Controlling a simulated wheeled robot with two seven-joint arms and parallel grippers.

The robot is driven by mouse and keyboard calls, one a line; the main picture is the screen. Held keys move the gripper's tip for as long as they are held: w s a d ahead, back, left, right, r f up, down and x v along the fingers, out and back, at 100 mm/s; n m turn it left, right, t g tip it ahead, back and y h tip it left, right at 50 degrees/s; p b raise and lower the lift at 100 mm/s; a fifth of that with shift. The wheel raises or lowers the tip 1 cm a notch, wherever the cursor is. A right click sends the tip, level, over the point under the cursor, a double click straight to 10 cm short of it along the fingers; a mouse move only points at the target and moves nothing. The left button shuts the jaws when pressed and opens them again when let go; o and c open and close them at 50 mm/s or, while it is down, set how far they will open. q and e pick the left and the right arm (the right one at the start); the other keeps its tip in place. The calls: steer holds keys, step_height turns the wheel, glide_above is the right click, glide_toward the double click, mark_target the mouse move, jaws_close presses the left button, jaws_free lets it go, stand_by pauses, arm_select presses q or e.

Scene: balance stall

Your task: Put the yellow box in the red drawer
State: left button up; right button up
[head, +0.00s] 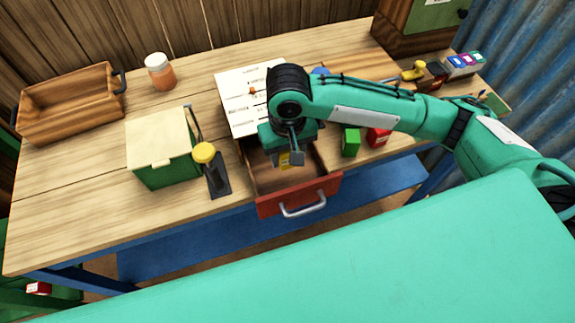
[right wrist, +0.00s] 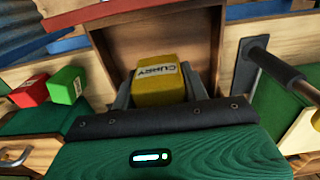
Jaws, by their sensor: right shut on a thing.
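The yellow box (head: 291,160) is held in my right gripper (head: 288,150), over the open red drawer. In the right wrist view the yellow box (right wrist: 156,84) sits between the two fingers, with the label "CURRY" showing. The red drawer (head: 268,207) is pulled out from the table's front edge, with a grey handle on its red front. Its wooden inside (right wrist: 121,46) shows around the box in the right wrist view. I cannot tell whether the box touches the drawer floor. My left gripper is out of view.
A green box (head: 350,142) and a red box (head: 377,138) stand right of the drawer. A green bin with a cream lid (head: 160,140) and a yellow-knobbed post (head: 205,153) stand left. A jar (head: 160,76) and wooden tray (head: 70,118) are farther back.

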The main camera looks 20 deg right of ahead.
mark_target(288, 174)
step_height(288, 174, down, 6)
steer(key=shift+r, duration=0.2)
steer(key=shift+f, duration=0.1)
steer(key=o, duration=1)
step_height(288, 174, up, 12)
steer(key=shift+r, duration=0.1)
stand_by(0.5)
